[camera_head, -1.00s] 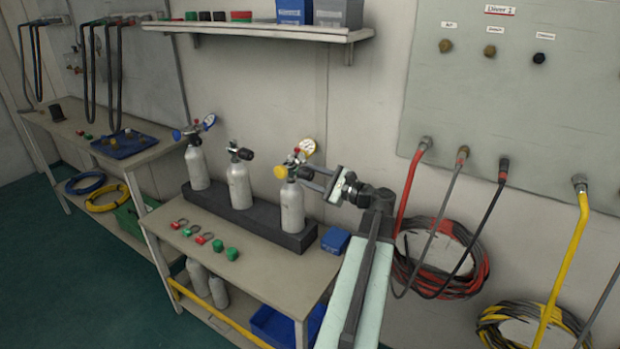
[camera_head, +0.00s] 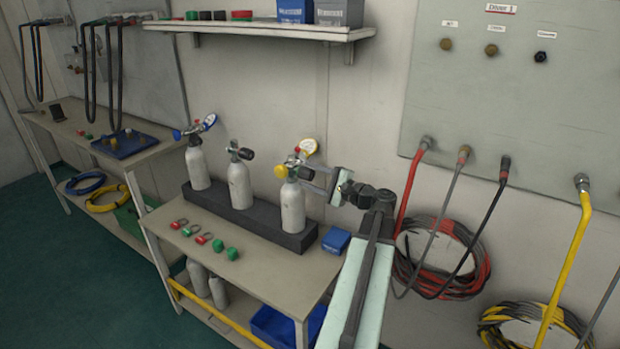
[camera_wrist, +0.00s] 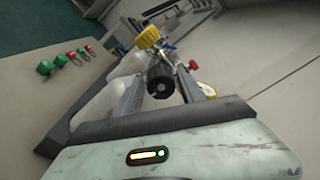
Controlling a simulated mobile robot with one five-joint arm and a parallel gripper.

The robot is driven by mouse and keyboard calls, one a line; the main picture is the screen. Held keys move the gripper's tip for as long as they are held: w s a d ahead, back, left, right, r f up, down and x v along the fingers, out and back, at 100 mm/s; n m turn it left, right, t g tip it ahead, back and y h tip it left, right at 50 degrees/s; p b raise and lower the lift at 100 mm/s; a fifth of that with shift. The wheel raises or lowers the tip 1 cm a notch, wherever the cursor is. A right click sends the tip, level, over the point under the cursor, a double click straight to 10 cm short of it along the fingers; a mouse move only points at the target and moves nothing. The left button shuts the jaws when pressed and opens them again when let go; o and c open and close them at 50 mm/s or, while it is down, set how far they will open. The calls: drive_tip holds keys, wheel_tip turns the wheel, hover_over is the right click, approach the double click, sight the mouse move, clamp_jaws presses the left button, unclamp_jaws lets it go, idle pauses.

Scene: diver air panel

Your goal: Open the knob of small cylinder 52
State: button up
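Three small pale cylinders stand upright in a dark rack (camera_head: 250,225). The number 52 cannot be read on any of them. The right cylinder (camera_head: 292,208) has a yellow knob (camera_head: 281,171) and a white gauge (camera_head: 309,146). My gripper (camera_head: 306,172) reaches its valve from the right. In the wrist view, a black knob (camera_wrist: 161,81) lies between my two open fingers, with a gap visible at the sides. The yellow knob (camera_wrist: 147,36) is beyond it, and a small red knob (camera_wrist: 193,65) and the gauge (camera_wrist: 206,90) are to the right.
The middle cylinder (camera_head: 239,186) and the left cylinder (camera_head: 197,168) stand close by. Red and green pieces (camera_head: 218,245) lie on the bench in front, and a blue box (camera_head: 336,240) is at the rack's right end. A shelf (camera_head: 260,30) hangs above.

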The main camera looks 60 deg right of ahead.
drive_tip(key=shift+o, duration=0.3)
drive_tip(key=shift+s, duration=0.1)
drive_tip(key=s, duration=0.7)
drive_tip(key=shift+s+a, duration=0.2)
drive_tip(key=shift+s, duration=0.1)
drive_tip(key=shift+f, duration=0.15)
